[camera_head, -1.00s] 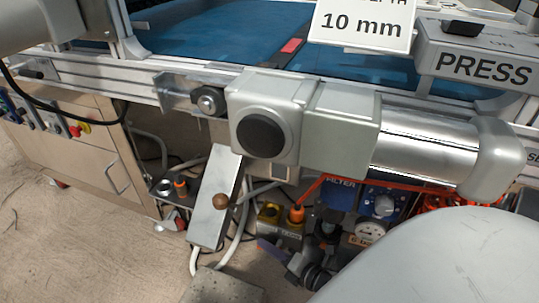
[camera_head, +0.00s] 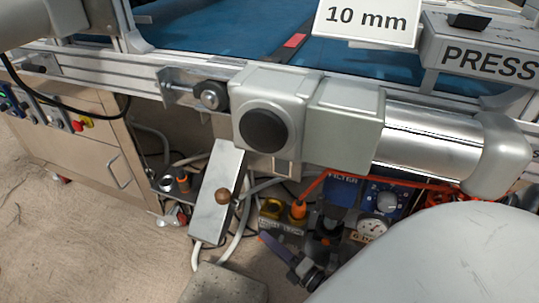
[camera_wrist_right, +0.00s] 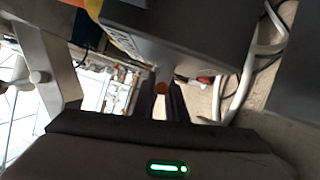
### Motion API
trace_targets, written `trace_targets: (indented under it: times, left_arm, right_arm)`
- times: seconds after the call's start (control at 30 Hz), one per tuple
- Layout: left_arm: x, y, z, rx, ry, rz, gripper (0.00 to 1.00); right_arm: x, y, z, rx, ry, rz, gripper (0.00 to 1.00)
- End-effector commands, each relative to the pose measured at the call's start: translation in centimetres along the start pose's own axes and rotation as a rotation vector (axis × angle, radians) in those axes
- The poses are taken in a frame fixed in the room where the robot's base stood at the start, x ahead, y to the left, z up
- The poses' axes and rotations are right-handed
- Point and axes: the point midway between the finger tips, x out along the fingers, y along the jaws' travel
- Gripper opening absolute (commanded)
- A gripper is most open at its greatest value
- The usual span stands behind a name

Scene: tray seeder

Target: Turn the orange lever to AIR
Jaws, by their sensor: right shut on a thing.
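My right gripper (camera_head: 272,243) is low in the head view, under the conveyor, its dark purplish fingers just below a small box with yellow and orange parts. In the right wrist view the fingers (camera_wrist_right: 162,98) are close together. A small orange-brown round end (camera_wrist_right: 162,88) shows between them, apparently the end of the orange lever. They are shut on it. The rest of the lever is hidden by the grey box (camera_wrist_right: 195,40) above. I cannot read the AIR mark. My left gripper is out of view.
A grey motor (camera_head: 345,120) overhangs the space above the gripper. A slanted grey box (camera_head: 217,180) with a brown knob stands to the left. A blue filter unit (camera_head: 385,203) with a gauge (camera_head: 372,228) is to the right. Cables and hoses run around them.

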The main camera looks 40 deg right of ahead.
Motion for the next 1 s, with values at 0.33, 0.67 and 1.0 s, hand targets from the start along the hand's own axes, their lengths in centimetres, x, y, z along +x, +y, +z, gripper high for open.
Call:
trace_targets:
  times: [0.33,0.67,1.0]
  left_arm:
    - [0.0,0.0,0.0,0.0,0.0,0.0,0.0]
    - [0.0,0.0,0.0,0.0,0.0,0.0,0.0]
    - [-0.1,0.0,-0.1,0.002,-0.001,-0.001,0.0]
  right_arm:
    - [0.2,0.1,0.1,0.006,-0.003,0.009,0.0]
    - [0.2,0.1,0.0,0.005,-0.003,0.009,0.3]
    - [-1.2,0.1,0.0,0.004,-0.002,0.005,0.3]
